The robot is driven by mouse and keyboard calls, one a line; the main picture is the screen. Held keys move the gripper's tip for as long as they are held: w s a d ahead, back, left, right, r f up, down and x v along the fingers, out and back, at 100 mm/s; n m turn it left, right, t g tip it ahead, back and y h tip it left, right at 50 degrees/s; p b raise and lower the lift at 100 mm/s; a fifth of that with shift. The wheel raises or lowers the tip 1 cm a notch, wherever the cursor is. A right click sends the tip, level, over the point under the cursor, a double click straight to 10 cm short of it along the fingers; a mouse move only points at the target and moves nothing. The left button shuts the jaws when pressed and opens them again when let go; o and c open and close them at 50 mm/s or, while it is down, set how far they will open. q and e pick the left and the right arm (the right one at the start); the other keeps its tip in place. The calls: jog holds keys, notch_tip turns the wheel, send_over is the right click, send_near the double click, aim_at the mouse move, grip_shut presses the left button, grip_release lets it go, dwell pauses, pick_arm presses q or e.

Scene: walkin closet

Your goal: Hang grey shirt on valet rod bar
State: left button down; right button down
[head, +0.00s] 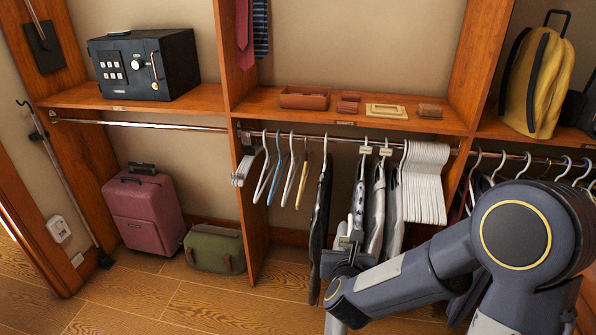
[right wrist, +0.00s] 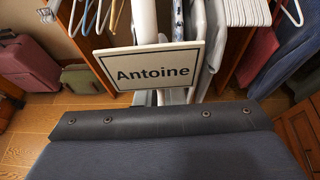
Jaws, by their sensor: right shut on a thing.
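Light grey garments (head: 376,215) hang on the rod (head: 340,139) below the shelf, between a dark garment (head: 320,205) and white hangers. They also show in the right wrist view (right wrist: 193,25), behind a white sign reading "Antoine" (right wrist: 150,70). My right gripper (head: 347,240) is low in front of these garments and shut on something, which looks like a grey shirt. Its fingertips and the grasp are partly hidden, so I cannot tell which garment edge is held. Which bar is the valet rod is not clear. My left gripper is not in view.
Several empty hangers (head: 285,170) hang left of the garments, and a stack of white hangers (head: 427,180) hangs to the right. A wooden divider (head: 250,230) stands at left. A red suitcase (head: 146,210) and green bag (head: 214,249) stand on the floor.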

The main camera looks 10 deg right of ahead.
jog(key=w+a+f+n+g+y, duration=0.2)
jog(key=a+n+g+y, duration=0.3)
jog(key=a+n+y, duration=0.9)
jog(key=shift+a+f+n+y, duration=0.4)
jog(key=shift+a+f+y, duration=0.25)
jog(key=shift+a, duration=1.1)
